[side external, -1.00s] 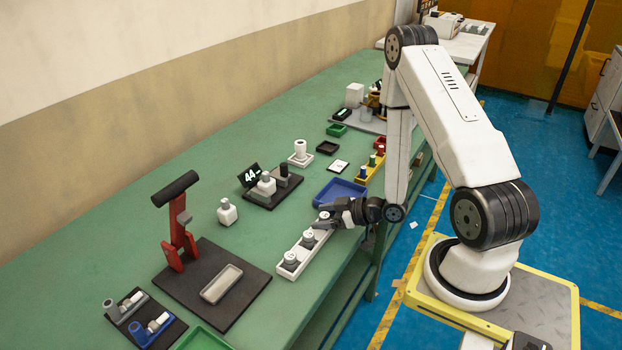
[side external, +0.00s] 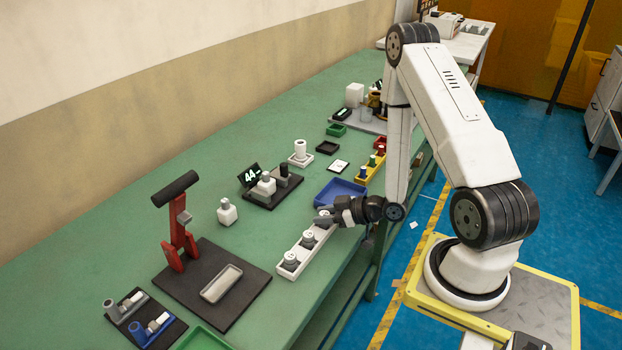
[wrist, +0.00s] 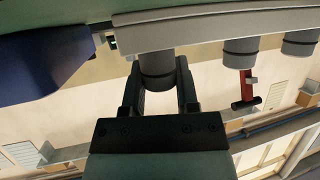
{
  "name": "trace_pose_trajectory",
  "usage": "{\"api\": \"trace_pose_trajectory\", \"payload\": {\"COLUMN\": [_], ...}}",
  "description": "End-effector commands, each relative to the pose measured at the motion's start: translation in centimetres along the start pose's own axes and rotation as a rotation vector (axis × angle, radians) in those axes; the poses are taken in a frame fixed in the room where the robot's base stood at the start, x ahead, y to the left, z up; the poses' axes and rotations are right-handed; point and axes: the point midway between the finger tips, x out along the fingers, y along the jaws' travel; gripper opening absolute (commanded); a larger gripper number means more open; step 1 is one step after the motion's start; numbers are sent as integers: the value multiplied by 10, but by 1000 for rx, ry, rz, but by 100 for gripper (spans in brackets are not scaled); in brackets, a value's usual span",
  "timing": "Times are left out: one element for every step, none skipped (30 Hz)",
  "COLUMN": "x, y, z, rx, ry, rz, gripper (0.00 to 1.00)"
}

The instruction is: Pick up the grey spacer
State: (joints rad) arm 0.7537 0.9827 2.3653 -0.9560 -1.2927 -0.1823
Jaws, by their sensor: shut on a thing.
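The white rack (side external: 303,254) holds a row of grey round spacers on the bench's front side. My gripper (side external: 326,216) is low at the rack's far end. In the wrist view, the fingers (wrist: 158,78) are shut on a grey spacer (wrist: 157,62), one on each side. That spacer still seems to be at the rack, and I cannot tell whether it is lifted clear. Two other grey spacers stand on the rack: the middle one (side external: 308,240) and the near one (side external: 290,260). They also show in the wrist view (wrist: 240,52).
A blue tray (side external: 340,190) lies just beyond my gripper. A black mat (side external: 190,296) with a shallow grey tray (side external: 221,283) and a red press (side external: 178,235) are to the left. A white bottle (side external: 227,213) stands behind the rack. The green bench between them is clear.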

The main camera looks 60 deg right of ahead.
Motion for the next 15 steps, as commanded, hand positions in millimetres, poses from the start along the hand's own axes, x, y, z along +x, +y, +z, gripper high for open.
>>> {"api": "trace_pose_trajectory", "payload": {"x": [-1,-2,-2,-3,-4,-5,-6,-7,-9,-10,-11,-12,-14,-15,-17], "y": [0,0,0,0,0,0,0,0,0,0,0,0,0,0,0], "z": [-2,-4,-6,-8,-10,-12,-15,-17,-21,-24,-26,-30,-33,-36,-40], "rx": [-1,-1,-1,-2,-2,-2,-3,-2,-2,-3,-3,-4,-3,-3,-3], "ry": [0,0,0,0,0,0,1,1,1,1,2,2,2,1,1], "rz": [0,0,0,0,0,0,0,0,0,0,0,0,0,0,0], "gripper": [0,0,0,0,0,0,0,0,0,0,0,0,0,0,0]}}
